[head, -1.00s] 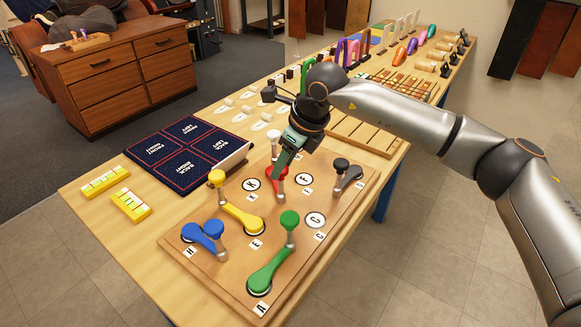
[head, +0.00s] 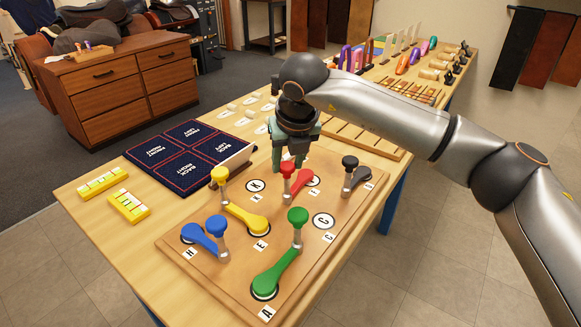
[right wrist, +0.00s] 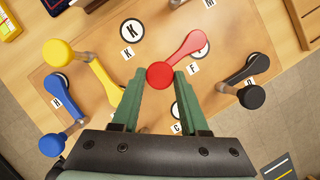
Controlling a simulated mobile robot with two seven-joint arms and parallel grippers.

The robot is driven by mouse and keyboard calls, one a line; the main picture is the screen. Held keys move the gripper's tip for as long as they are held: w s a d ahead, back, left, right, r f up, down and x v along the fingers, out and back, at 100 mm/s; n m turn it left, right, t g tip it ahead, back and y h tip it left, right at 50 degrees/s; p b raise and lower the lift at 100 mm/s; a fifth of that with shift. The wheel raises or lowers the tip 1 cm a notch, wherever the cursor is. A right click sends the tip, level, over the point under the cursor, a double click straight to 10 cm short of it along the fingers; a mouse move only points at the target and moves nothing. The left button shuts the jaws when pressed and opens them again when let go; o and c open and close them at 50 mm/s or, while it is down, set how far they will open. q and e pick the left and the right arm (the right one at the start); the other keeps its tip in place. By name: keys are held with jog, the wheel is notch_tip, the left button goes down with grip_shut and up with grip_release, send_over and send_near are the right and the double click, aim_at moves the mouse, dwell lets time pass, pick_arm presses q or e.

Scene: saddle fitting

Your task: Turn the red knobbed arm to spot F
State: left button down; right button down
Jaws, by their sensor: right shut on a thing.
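The red knobbed arm (head: 299,184) lies on the wooden board (head: 215,270), its wide end over a white ring. In the right wrist view the red arm (right wrist: 183,56) reaches up-right from its knob, its wide end partly covering a ring beside the label F (right wrist: 194,69). My right gripper (head: 289,163) points down from above, shut on the red knob. In the right wrist view its fingertips (right wrist: 160,76) flank the knob. My left gripper is in neither view.
Yellow (head: 246,220), green (head: 275,274), blue (head: 198,236) and black (head: 350,178) knobbed arms stand around it. The spots K (head: 255,186) and C (head: 323,221) are bare. A navy mat (head: 178,153) lies left of the board.

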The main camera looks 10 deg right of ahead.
jog(key=shift+m, duration=0.4)
jog(key=shift+a+r+m+h+b, duration=0.1)
jog(key=shift+m+h+b, duration=0.2)
jog(key=shift+m+b, duration=0.1)
jog(key=shift+c, duration=2.1)
grip_release()
